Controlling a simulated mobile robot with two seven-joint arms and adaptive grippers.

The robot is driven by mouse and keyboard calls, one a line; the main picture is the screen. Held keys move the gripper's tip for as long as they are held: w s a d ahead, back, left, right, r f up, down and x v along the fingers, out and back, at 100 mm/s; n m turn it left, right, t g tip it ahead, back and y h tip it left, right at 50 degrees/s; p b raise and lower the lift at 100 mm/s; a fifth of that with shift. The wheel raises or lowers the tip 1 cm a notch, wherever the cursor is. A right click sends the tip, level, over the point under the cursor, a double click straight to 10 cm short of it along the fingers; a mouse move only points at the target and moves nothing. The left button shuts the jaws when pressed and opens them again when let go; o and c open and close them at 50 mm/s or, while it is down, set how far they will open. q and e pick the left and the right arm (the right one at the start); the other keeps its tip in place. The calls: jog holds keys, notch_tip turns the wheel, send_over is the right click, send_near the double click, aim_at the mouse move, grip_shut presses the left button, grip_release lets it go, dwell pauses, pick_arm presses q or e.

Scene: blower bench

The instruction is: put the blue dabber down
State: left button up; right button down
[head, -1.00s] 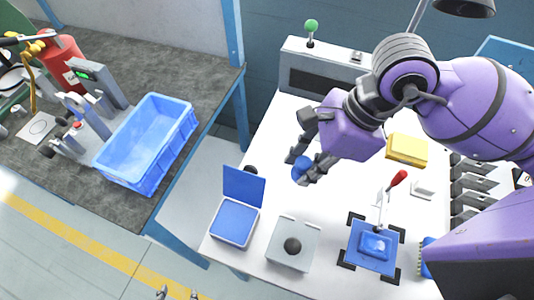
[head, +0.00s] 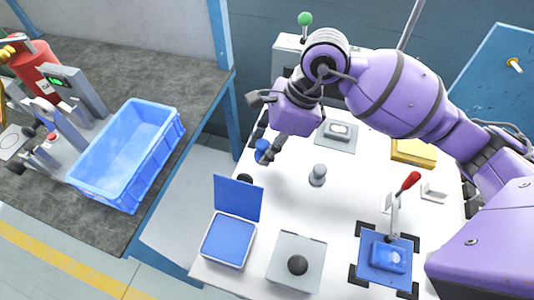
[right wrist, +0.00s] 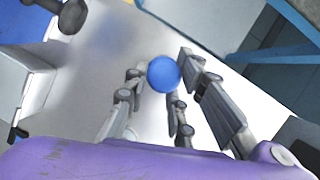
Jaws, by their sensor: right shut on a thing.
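The blue dabber (head: 262,148) is held in my right gripper (head: 266,154), above the left edge of the white bench (head: 275,205). In the right wrist view the dabber shows as a round blue top (right wrist: 163,74) between the fingers (right wrist: 170,95), which are shut on it. Its lower part is hidden by the fingers. I cannot tell how far its lower end is from the bench top. My left gripper is not in view.
Close by are a grey post (head: 317,175) and a blue pad box with its lid up (head: 228,242). A knobbed grey block (head: 285,255), a red-handled clamp (head: 408,182) and a yellow block (head: 412,152) stand nearby. A blue crate (head: 90,188) sits on the left table.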

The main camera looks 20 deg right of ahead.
aim_at(267, 168)
jog(key=shift+w+a+f, duration=0.1)
jog(key=shift+w+f, duration=0.15)
jog(key=shift+f, duration=1.7)
jog(key=shift+f+b, duration=0.35)
jog(key=shift+f, duration=0.1)
jog(key=c, duration=1.6)
grip_release()
jog(key=shift+s+f, duration=0.1)
jog(key=shift+s, duration=0.05)
jog(key=shift+c, duration=0.2)
jog(key=shift+o, duration=0.9)
jog(key=shift+f, duration=0.15)
